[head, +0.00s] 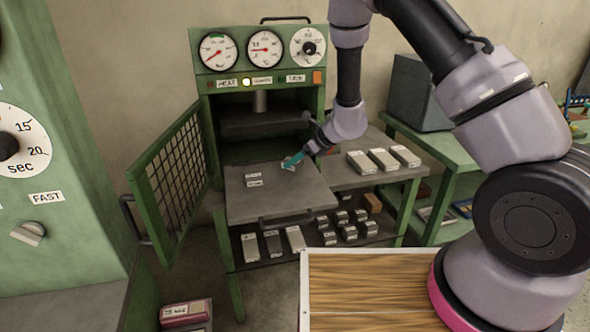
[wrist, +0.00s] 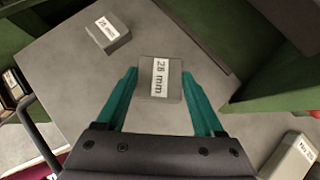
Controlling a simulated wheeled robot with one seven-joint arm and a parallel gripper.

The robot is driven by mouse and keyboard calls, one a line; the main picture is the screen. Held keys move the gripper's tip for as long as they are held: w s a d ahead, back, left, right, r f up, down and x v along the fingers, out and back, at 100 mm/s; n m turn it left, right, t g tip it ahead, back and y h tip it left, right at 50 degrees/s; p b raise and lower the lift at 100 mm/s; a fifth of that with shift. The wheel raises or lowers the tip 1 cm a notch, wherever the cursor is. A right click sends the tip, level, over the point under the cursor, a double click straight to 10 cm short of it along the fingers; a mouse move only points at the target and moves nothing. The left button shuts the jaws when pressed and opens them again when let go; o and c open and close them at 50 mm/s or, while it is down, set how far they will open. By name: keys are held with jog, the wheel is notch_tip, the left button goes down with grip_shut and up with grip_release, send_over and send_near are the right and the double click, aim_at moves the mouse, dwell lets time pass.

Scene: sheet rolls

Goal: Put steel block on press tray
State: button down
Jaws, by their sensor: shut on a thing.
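My gripper (wrist: 160,76) has teal fingers shut on a grey steel block (wrist: 147,92) with a white label that seems to read 28 mm. The block is over the press tray (wrist: 75,68); I cannot tell whether it touches the surface. In the head view my gripper (head: 291,161) is above the back right part of the pulled-out grey press tray (head: 280,204), and the held block is mostly hidden by the fingers. A second labelled block (wrist: 108,36) sits on the tray, apart from the held one.
The green press has dials on top and its mesh door (head: 170,180) open to the left. Pale blocks (head: 383,159) lie on the bench at right. Several more blocks (head: 272,242) stand on the shelf below. The front of the tray is clear.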

aim_at(300, 165)
jog(key=shift+f, duration=1.75)
jog(key=shift+f, duration=0.1)
grip_release()
